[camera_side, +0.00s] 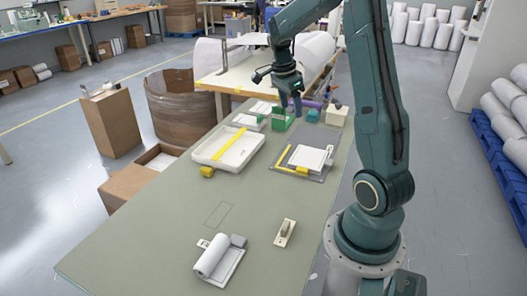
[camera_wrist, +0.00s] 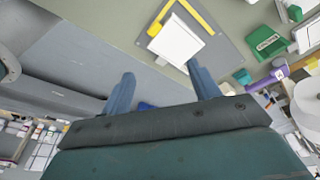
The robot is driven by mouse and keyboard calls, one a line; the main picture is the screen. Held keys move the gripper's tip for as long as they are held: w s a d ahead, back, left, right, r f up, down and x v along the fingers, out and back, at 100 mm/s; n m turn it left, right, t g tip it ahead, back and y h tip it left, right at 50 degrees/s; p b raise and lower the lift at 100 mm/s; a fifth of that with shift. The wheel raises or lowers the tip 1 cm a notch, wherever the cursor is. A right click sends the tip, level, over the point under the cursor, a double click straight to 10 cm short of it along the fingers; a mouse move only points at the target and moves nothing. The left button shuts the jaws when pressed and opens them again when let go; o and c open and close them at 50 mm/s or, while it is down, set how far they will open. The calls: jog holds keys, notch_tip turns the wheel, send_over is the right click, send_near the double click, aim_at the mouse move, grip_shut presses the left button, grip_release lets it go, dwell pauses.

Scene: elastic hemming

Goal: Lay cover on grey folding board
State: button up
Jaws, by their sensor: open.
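The grey folding board (camera_side: 313,178) lies flat on the green table, right of centre; it also shows at the top of the wrist view (camera_wrist: 225,52). A white, flat, square piece (camera_side: 308,157) lies on the board beside a yellow bar (camera_side: 282,160); the same piece shows in the wrist view (camera_wrist: 177,39). I cannot tell whether this piece is the cover. My gripper (camera_side: 291,105) is above the table behind the board. Its two fingers show wide apart in the wrist view (camera_wrist: 164,84), with nothing held between them.
A white tray (camera_side: 241,154) with a yellow strip stands left of the board. A green block (camera_side: 280,123) and a purple roll (camera_side: 310,104) are behind it. A white roll on a holder (camera_side: 210,257) and a small beige block (camera_side: 285,233) are at the front. The table's middle is mostly clear.

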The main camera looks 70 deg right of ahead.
jog(key=a+r+n+t, duration=0.2)
jog(key=a+r+n, duration=0.35)
jog(key=a, duration=0.25)
jog(key=a+r+n+t, duration=0.2)
jog(key=a+r+n, duration=0.3)
jog(key=a, duration=0.4)
jog(key=s+a+n+t+y, duration=0.2)
jog(key=s+a+n+t, duration=0.1)
jog(key=s+a+n, duration=0.7)
jog(key=a+n, duration=0.3)
jog(key=n, duration=0.2)
jog(key=shift+s+a+f, duration=0.25)
jog(key=shift+s+a, duration=0.05)
jog(key=shift+a, duration=0.1)
